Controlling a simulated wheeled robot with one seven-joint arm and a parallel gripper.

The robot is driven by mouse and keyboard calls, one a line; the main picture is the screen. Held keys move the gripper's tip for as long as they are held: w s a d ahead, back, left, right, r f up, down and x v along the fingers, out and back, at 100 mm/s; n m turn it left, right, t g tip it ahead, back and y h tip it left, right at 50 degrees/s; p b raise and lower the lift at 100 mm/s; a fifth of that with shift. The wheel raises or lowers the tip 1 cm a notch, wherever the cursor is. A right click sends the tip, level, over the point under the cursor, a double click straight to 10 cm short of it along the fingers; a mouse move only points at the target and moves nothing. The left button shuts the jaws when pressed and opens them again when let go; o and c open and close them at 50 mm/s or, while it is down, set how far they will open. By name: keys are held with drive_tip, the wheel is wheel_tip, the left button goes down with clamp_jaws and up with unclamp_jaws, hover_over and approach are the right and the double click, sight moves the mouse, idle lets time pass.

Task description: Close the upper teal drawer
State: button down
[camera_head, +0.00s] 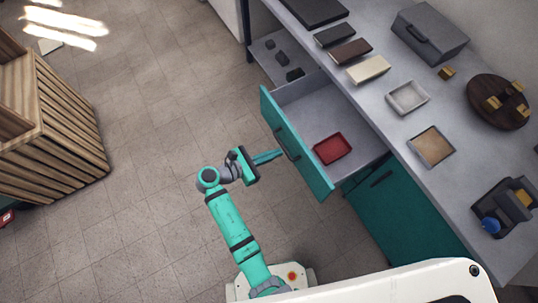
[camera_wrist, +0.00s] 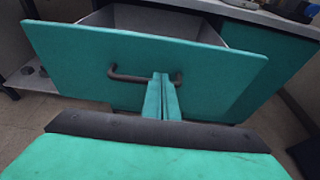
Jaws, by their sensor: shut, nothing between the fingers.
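The upper teal drawer (camera_head: 298,144) is pulled well out from under the grey counter in the head view. A red tray (camera_head: 333,148) lies in it. In the wrist view the drawer's teal front (camera_wrist: 70,62) fills the middle, with a dark bar handle (camera_wrist: 128,76). My gripper (camera_head: 280,154) is shut and empty, its teal fingers pointing at the drawer front near the handle. In the wrist view the fingertips (camera_wrist: 162,78) overlap the right part of the handle. I cannot tell whether they touch it.
The counter (camera_head: 395,125) holds trays, a grey box (camera_head: 430,33), a round dark board (camera_head: 498,102) and a dark device (camera_head: 505,207). A teal cabinet door (camera_head: 400,215) is below, beside the open drawer. A slatted wooden crate (camera_head: 50,125) stands at left. The floor between is clear.

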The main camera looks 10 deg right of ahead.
sight(295, 146)
drive_tip(key=x, duration=0.5)
drive_tip(key=shift+w+d+f, duration=0.1)
drive_tip(key=shift+d+f, duration=0.05)
drive_tip(key=shift+d, duration=0.15)
